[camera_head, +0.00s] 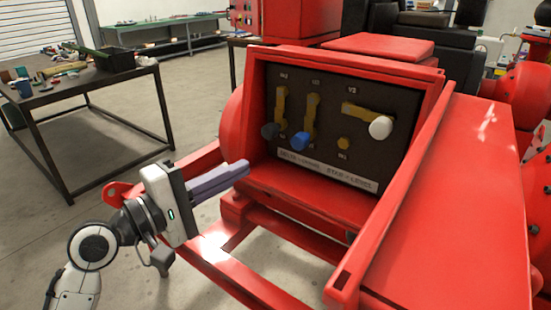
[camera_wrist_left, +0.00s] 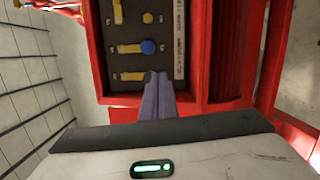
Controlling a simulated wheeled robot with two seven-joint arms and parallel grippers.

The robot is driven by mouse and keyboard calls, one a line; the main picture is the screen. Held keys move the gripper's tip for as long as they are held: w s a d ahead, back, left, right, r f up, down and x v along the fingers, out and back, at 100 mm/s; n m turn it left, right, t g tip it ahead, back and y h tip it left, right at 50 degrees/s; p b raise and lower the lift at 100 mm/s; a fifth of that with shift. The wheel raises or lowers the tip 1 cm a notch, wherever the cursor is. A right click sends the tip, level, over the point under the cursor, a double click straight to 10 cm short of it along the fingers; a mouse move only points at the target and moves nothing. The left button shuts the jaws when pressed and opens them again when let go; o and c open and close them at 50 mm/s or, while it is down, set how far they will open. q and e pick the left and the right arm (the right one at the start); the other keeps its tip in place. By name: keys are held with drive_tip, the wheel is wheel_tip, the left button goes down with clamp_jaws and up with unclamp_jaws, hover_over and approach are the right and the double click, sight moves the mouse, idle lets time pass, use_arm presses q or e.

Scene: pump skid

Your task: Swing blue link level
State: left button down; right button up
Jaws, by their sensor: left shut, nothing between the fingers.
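The blue link is a yellow lever with a blue knob (camera_head: 300,141) at its lower end. It hangs almost straight down in the middle of the dark panel (camera_head: 375,160) on the red skid. The blue knob (camera_wrist_left: 148,47) also shows in the left wrist view, just beyond the fingertips. My left gripper (camera_head: 246,168) is shut and empty, in front of the panel and lower left of the blue knob, seemingly apart from it. Left of the blue link, a lever with a dark grey knob (camera_head: 270,131) hangs down. At the right, a lever with a white knob (camera_head: 380,127) lies roughly level. My right gripper is not in view.
A small yellow knob (camera_head: 343,143) sits low on the panel above a white label strip (camera_head: 327,171). Red side walls and a slanted red rail (camera_head: 390,200) frame the panel. A cluttered table (camera_head: 75,90) stands at the left on open floor.

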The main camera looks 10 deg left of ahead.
use_arm(q)
drive_tip(key=shift+s+d+r+h, duration=0.15)
drive_tip(key=shift+r+h, duration=0.25)
drive_tip(key=shift+r, duration=0.45)
approach(304, 123)
drive_tip(key=w+f, duration=0.1)
drive_tip(key=w+d+f+p, duration=0.1)
drive_tip(key=w+f, duration=0.1)
drive_tip(key=shift+w, duration=0.35)
drive_tip(key=shift+d, duration=0.1)
